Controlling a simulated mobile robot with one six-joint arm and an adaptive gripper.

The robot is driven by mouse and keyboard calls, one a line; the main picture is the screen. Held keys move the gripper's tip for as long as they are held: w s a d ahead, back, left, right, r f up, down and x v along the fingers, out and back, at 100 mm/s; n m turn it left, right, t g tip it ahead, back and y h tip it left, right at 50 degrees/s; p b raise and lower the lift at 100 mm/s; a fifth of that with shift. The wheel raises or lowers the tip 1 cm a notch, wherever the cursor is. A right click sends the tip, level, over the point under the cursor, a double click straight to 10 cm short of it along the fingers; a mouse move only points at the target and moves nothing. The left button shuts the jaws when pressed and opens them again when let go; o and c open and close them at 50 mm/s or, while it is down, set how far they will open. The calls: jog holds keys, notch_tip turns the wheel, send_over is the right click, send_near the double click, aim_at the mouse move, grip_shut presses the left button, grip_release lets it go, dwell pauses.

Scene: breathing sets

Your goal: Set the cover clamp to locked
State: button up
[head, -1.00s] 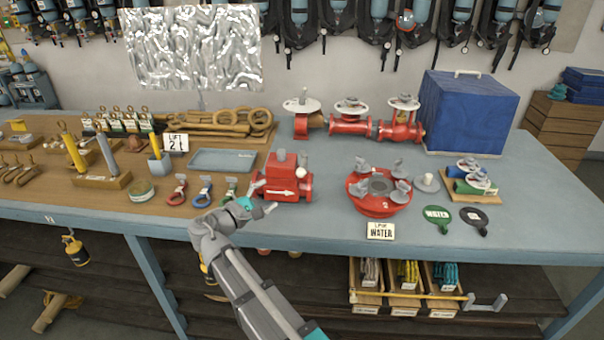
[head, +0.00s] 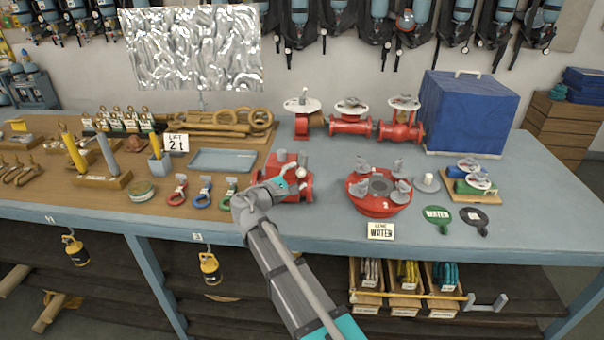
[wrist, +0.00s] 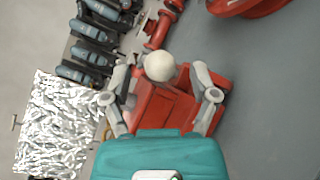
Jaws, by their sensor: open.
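A red block-shaped housing (head: 287,190) stands on the bench, partly hidden by my arm in the head view. A white ball knob (head: 301,172) shows at its right side. In the wrist view the knob (wrist: 160,67) is in front of the red housing (wrist: 165,108). My gripper (head: 292,180) is open at the housing. In the wrist view its fingers (wrist: 162,75) are spread on both sides of the knob, with visible gaps; contact cannot be told. No part is labelled as the cover clamp, and no locked marking is legible.
A round red flange (head: 374,207) with grey wing pieces stands to the right, behind a WATER card (head: 380,231). Red valves (head: 350,124) stand behind. Coloured shackles (head: 202,192) and a blue tray (head: 222,160) are to the left.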

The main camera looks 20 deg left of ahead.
jog(key=shift+x, duration=1.1)
grip_shut()
jog(key=shift+s+d, duration=0.1)
